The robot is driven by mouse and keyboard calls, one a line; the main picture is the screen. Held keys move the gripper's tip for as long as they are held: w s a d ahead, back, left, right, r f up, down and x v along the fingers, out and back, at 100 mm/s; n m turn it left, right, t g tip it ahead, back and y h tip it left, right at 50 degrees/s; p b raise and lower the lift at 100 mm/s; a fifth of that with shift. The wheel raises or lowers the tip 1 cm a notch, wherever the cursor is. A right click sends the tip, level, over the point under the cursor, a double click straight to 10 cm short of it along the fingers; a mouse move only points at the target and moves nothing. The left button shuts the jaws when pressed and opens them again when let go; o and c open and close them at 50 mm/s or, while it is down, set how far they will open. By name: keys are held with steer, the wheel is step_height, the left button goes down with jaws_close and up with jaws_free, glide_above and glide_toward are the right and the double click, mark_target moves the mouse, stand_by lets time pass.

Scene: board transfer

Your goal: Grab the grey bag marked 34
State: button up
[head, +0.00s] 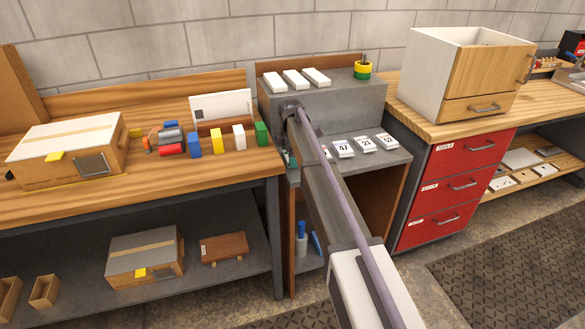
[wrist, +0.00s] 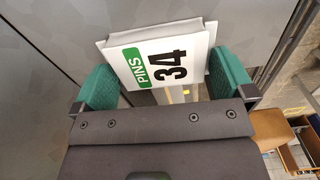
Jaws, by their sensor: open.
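The grey bag marked 34 (wrist: 152,58) shows in the wrist view, with a white label reading PINS and 34 and a green patch. My gripper (wrist: 164,78) is open, its green pads at the left and right sides of the bag. The right pad looks very close to the bag's edge; I cannot tell whether either pad touches it. In the head view my arm hides this bag, and only a bit of my gripper (head: 291,158) shows at the left end of the grey shelf.
Bags marked 47 (head: 343,148) and 21 (head: 366,144), and another bag (head: 387,142), stand right of my arm on the grey shelf (head: 398,156). A raised grey block (head: 345,98) with white boxes rises behind. A wooden bench (head: 240,170) lies left, red drawers (head: 456,187) right.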

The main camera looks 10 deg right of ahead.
steer(key=c, duration=0.7)
step_height(320, 180, up, 10)
steer(key=p, duration=1.1)
steer(key=shift+r, duration=0.15)
